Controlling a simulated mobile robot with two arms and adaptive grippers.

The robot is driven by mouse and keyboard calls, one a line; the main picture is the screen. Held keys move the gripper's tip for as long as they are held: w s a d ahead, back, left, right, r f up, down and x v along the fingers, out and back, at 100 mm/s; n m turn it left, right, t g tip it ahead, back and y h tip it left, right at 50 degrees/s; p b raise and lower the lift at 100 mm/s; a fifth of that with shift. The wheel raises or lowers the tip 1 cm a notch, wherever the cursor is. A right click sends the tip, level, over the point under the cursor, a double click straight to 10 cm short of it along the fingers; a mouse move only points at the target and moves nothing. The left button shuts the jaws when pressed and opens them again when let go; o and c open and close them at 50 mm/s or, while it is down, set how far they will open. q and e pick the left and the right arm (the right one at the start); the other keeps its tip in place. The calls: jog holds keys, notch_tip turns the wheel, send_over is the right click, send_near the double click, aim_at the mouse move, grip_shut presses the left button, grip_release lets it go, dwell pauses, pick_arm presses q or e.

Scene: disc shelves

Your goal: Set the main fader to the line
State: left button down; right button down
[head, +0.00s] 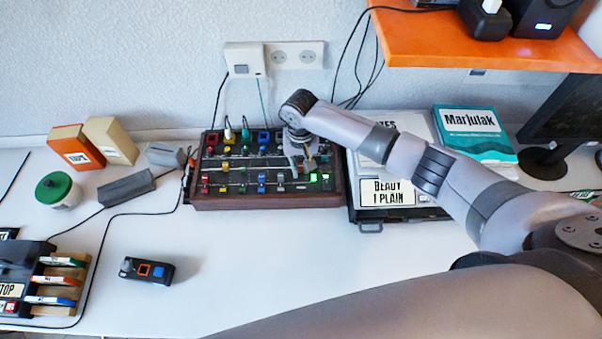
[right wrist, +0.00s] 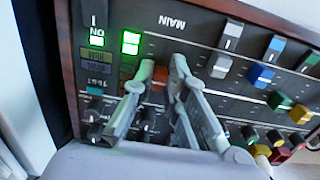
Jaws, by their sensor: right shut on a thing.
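The mixer panel (head: 222,203) is a dark box with a reddish-brown frame, standing on the table near the wall. In the right wrist view, the main fader's orange cap (right wrist: 160,78) shows below the printed word MAIN (right wrist: 171,22). My right gripper (head: 307,166) reaches down onto the right part of the panel. Its fingertips (right wrist: 163,72) are shut on the orange cap, one on each side. The fingers hide much of the fader's slot. Thin pale lines cross the panel, but I cannot tell whether the cap meets the line. My left gripper is not in view.
Other faders stand beside the main one, including a white cap (right wrist: 222,62) and a blue cap (right wrist: 262,74). Several coloured knobs and two lit green buttons (right wrist: 130,42) are close by. A black case (head: 370,226) stands right of the mixer.

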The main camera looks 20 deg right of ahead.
aim_at(301, 165)
jog(key=shift+w+d, duration=0.15)
jog(key=shift+w, duration=0.4)
jog(key=c, duration=1.6)
grip_release()
jog(key=shift+s, duration=0.1)
notch_tip(301, 165, up, 12)
